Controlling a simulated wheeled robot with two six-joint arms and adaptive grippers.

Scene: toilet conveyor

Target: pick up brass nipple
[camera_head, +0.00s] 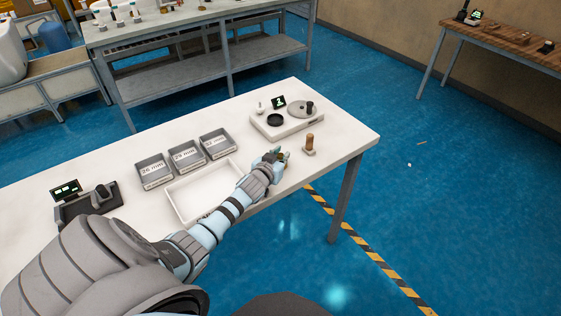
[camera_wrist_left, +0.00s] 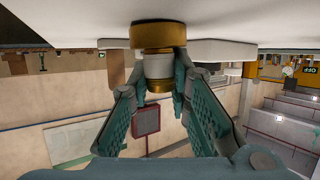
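The brass nipple (camera_wrist_left: 158,66) shows in the left wrist view, which looks upside down. It has a wide gold-coloured flange against the white table surface, a pale middle band and a narrower gold end. My left gripper (camera_wrist_left: 161,88) has its two teal fingers on either side of the narrow part, with the fingertips very near it. The fingers look apart; firm contact is not clear. In the head view the left gripper (camera_head: 278,157) is low over the white table, and it largely hides the nipple. My right gripper is not in view.
A white tray (camera_head: 182,212) lies beneath my left forearm, with several grey labelled bins (camera_head: 153,171) behind it. A wooden-handled piece (camera_head: 309,145) stands just right of the gripper. A pale device (camera_head: 286,127) with round plates is behind. The white table's (camera_head: 345,131) right end is bare.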

